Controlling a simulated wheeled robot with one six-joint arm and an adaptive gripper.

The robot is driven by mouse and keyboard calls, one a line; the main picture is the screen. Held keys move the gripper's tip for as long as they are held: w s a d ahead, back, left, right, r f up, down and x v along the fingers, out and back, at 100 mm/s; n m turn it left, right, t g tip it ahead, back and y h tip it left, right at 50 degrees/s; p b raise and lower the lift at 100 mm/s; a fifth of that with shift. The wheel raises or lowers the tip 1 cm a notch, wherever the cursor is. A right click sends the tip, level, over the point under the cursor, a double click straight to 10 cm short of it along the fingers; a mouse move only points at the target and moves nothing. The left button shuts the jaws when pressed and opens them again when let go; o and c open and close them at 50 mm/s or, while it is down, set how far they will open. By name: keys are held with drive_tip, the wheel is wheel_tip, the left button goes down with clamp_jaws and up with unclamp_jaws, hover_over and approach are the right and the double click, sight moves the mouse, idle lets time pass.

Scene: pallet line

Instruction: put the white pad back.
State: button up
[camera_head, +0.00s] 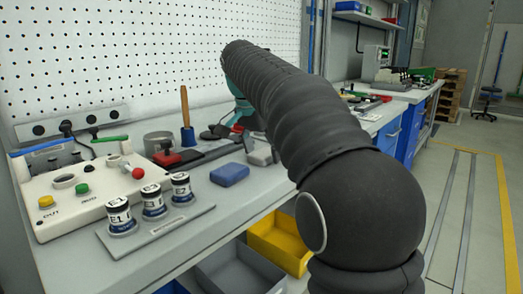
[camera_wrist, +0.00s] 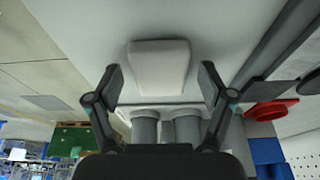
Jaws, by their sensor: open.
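The white pad (camera_wrist: 158,65) lies on the pale bench top in the wrist view, a block with rounded corners. My gripper (camera_wrist: 160,83) is open, with one finger on each side of the pad's near end and a gap to each; nothing is held. In the head view a pale grey-white block (camera_head: 262,157), likely the same pad, lies near the bench's front edge, beside a blue pad (camera_head: 229,174). My arm hides most of my gripper there.
A plate with several labelled jars (camera_head: 153,203) and a control box (camera_head: 80,195) stand at the left. A dark rail (camera_head: 211,155) lies behind the pads. A yellow bin (camera_head: 280,243) and grey bin (camera_head: 238,270) sit below the bench edge. A red part (camera_wrist: 270,110) shows in the wrist view.

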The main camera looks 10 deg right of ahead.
drive_tip(key=shift+r, duration=0.15)
drive_tip(key=p+v, duration=0.1)
drive_tip(key=v, duration=1.1)
drive_tip(key=shift+p, duration=0.35)
drive_tip(key=shift+s, duration=0.1)
drive_tip(key=s+d+f+n+t+y, duration=0.1)
drive_tip(key=s+f+n, duration=0.4)
drive_tip(key=s+f, duration=0.9)
drive_tip(key=s+d+f+n+t+y, duration=0.1)
drive_tip(key=s+f+n, duration=0.4)
drive_tip(key=s+f, duration=0.8)
drive_tip(key=shift+s+d+f+n+t+y, duration=0.4)
drive_tip(key=shift+d+f+t, duration=0.25)
drive_tip(key=shift+f+t, duration=0.15)
